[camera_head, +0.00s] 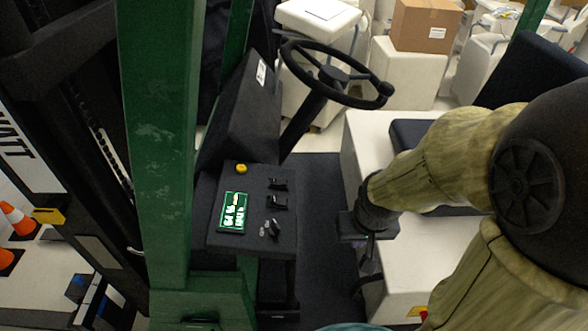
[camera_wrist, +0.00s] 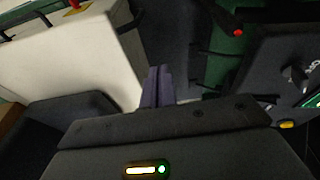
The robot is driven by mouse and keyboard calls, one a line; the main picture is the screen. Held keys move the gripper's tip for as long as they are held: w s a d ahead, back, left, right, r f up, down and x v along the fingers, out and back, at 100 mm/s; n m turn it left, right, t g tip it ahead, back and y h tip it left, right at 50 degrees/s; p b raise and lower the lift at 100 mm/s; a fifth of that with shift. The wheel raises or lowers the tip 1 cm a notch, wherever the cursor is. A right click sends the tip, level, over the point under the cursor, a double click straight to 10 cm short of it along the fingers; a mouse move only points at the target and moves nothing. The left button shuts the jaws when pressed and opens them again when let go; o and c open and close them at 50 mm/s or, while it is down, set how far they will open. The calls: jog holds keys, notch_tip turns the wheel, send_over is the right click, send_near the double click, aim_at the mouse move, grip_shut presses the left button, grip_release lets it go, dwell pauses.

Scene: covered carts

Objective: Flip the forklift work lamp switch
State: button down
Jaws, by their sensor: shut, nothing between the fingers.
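The forklift's dark control panel (camera_head: 255,185) stands left of the steering wheel column in the head view. It carries two black rocker-like switches (camera_head: 278,201), a smaller black toggle (camera_head: 274,231) with pale marks beside it, a lit green display (camera_head: 233,212) and a yellow button (camera_head: 241,169). I cannot read which switch is for the work lamp. In the wrist view the panel (camera_wrist: 270,75) is at the right edge, partly cut off, with a dark switch (camera_wrist: 294,75). My gripper (camera_wrist: 158,70) is shut and empty, to the right of the panel and apart from it.
A green mast post (camera_head: 160,140) rises left of the panel. The steering wheel (camera_head: 335,75) stands behind it. A white seat base (camera_head: 365,150) is close by my arm. Dark open floor (camera_head: 325,200) lies between panel and seat. Orange cones (camera_head: 18,218) are far left.

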dwell(0.3)
notch_tip(320, 180, up, 16)
jog(key=g+h, duration=0.2)
jog(key=g, duration=0.1)
send_over(283, 181)
jog(key=a, duration=0.3)
jog(key=shift+d+f, duration=0.1)
jog(key=shift+f, duration=0.05)
jog(key=f+p, duration=0.1)
jog(key=f, duration=0.3)
jog(key=d+f+p, duration=0.1)
jog(key=f, duration=0.4)
jog(key=d+f+p, duration=0.1)
jog(key=f, duration=0.3)
jog(key=shift+d+f, duration=0.15)
jog(key=shift+f, duration=0.2)
